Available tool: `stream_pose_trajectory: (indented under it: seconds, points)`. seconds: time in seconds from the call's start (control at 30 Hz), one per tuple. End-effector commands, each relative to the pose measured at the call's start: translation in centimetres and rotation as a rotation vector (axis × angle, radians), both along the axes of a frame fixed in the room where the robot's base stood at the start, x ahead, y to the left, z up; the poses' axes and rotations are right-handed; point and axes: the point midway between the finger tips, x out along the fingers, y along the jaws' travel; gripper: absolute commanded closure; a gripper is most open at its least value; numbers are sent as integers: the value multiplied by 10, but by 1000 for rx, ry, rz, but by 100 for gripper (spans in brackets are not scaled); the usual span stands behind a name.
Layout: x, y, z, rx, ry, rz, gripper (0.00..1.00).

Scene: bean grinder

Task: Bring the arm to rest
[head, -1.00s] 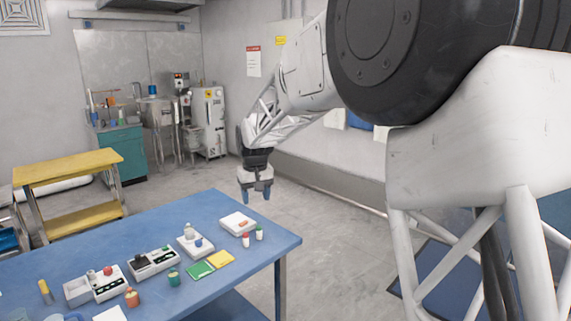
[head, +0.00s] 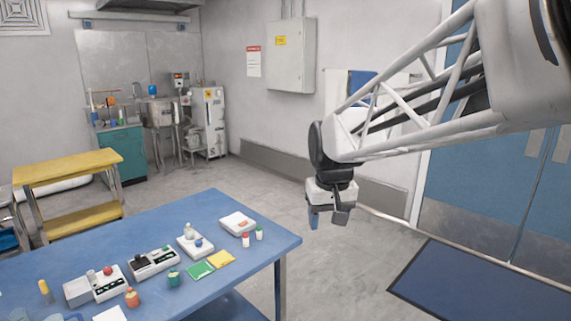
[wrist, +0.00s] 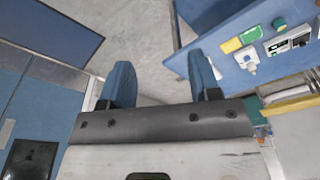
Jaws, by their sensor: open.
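My gripper (head: 327,216) hangs in the air to the right of the blue table (head: 262,246), beyond its right edge and over the grey floor. In the wrist view my gripper (wrist: 162,88) shows two blue fingers spread wide apart, with only floor between them. It is open and holds nothing. My arm reaches in from the upper right of the head view, clear of the table and the things on it.
Small devices, green and yellow pads (head: 221,259) and small bottles (head: 245,240) stand on the table. A yellow cart (head: 70,168) is at the left. Blue doors (head: 490,205) and a dark blue mat (head: 470,285) are at the right. Floor around the gripper is clear.

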Motion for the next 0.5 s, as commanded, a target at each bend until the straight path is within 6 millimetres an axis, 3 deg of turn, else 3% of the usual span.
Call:
stream_pose_trajectory:
  seconds: [0.5]
  points:
    - [-134, -61, -19, 7, -41, -109, 43]
